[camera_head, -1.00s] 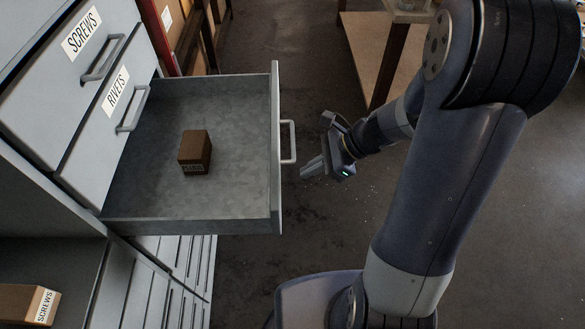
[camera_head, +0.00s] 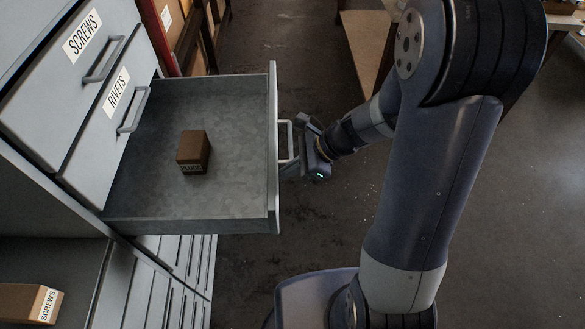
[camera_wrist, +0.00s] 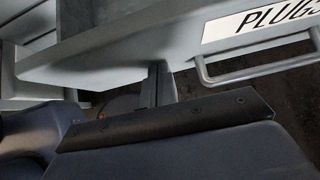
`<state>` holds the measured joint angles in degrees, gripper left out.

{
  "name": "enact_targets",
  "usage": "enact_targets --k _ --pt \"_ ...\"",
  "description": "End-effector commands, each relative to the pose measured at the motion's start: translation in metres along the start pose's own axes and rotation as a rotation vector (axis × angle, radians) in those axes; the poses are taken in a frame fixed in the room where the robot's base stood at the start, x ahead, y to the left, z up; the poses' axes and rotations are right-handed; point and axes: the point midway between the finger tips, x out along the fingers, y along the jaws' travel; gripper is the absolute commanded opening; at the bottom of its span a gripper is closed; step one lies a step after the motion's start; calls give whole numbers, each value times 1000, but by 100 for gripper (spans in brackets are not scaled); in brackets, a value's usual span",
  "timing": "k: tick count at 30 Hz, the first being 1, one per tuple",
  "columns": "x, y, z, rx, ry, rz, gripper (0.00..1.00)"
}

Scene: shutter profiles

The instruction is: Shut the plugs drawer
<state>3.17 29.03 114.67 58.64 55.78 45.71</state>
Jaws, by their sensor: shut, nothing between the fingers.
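The plugs drawer (camera_head: 240,209) stands pulled far out of the grey cabinet in the head view, with a small brown box (camera_head: 193,152) inside. Its front carries a bar handle (camera_head: 289,141). In the wrist view the drawer front (camera_wrist: 120,57) bears a PLUGS label (camera_wrist: 262,22), with part of the handle (camera_wrist: 250,74) below it. My gripper (camera_head: 290,170) is shut and empty. It is at the outer side of the drawer front, by the handle's lower end. In the wrist view the fingers (camera_wrist: 157,84) reach the drawer front beside the handle; whether they touch cannot be told.
The closed SCREWS drawer (camera_head: 60,75) and RIVETS drawer (camera_head: 108,140) are at the left. A brown SCREWS box (camera_head: 22,301) lies on a lower surface. A table (camera_head: 366,45) stands at the back.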

Motion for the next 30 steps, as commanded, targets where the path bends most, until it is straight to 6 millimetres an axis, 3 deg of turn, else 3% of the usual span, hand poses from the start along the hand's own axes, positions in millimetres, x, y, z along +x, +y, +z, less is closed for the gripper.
enact_targets --k 8,30 --pt "37 2 36 -8 -2 7 0" --pt "180 2 183 -5 -2 6 0"
